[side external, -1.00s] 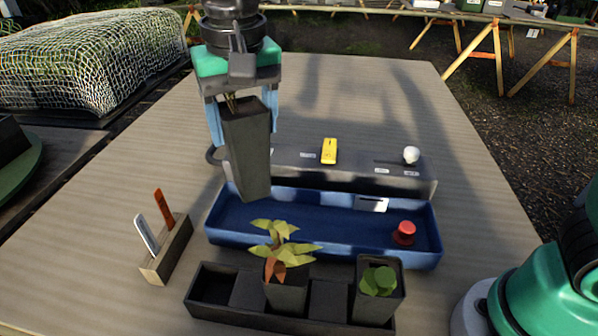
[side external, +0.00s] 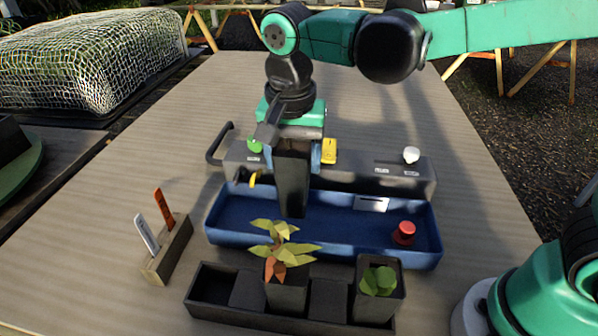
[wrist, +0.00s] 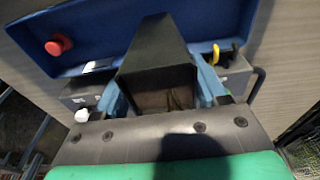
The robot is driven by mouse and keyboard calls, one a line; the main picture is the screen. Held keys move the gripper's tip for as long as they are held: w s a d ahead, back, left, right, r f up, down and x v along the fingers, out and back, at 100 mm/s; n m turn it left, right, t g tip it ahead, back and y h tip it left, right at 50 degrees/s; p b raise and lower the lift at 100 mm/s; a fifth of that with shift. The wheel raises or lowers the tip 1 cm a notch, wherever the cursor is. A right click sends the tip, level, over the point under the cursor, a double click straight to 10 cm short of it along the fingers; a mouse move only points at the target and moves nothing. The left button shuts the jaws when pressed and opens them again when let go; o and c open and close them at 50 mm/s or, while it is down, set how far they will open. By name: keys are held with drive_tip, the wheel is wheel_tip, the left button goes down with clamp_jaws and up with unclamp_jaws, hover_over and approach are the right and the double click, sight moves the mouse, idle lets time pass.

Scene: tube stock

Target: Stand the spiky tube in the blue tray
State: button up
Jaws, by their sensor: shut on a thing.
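The tall dark square tube (side external: 292,190) is between the blue fingers of my gripper (side external: 293,160), which is shut on it. It looks close to upright, with its lower end over or in the left-middle part of the blue tray (side external: 240,222). I cannot tell whether it touches the tray floor. Its top and any spiky plant are hidden by my gripper in the side view. In the wrist view the tube (wrist: 155,45) points away toward the blue tray (wrist: 100,25), with brownish stuff dimly seen at its near end.
A red knob (side external: 404,232) is at the tray's right end. A grey bar with a yellow switch (side external: 329,150) and white knob (side external: 411,155) runs behind. In front, a black rack (side external: 330,298) holds an orange-yellow leafy tube (side external: 285,250) and a round-leaf green tube (side external: 377,282). A label holder (side external: 168,248) stands left.

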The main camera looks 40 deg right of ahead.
sight(294, 180)
drive_tip(key=shift+f, duration=1.85)
drive_tip(key=shift+f, duration=0.3)
drive_tip(key=o, duration=1.5)
drive_tip(key=shift+s+a+r, duration=0.15)
drive_tip(key=shift+r, duration=1.25)
drive_tip(key=shift+s+a+r, duration=0.1)
drive_tip(key=shift+r, duration=1.3)
drive_tip(key=s+d+n+t, duration=0.2)
drive_tip(key=d+n, duration=0.1)
drive_tip(key=d, duration=0.1)
drive_tip(key=s+d+f+n+t, duration=0.1)
drive_tip(key=d+n+t, duration=0.1)
drive_tip(key=d+n, duration=0.1)
drive_tip(key=s+d+n+t+y, duration=0.1)
drive_tip(key=s+d+n+t, duration=0.1)
drive_tip(key=d+n, duration=0.1)
drive_tip(key=shift+s+d+f, duration=0.15)
drive_tip(key=shift+d+f, duration=0.05)
drive_tip(key=shift+d, duration=0.25)
drive_tip(key=shift+s+d+f, duration=0.15)
drive_tip(key=shift+d, duration=0.3)
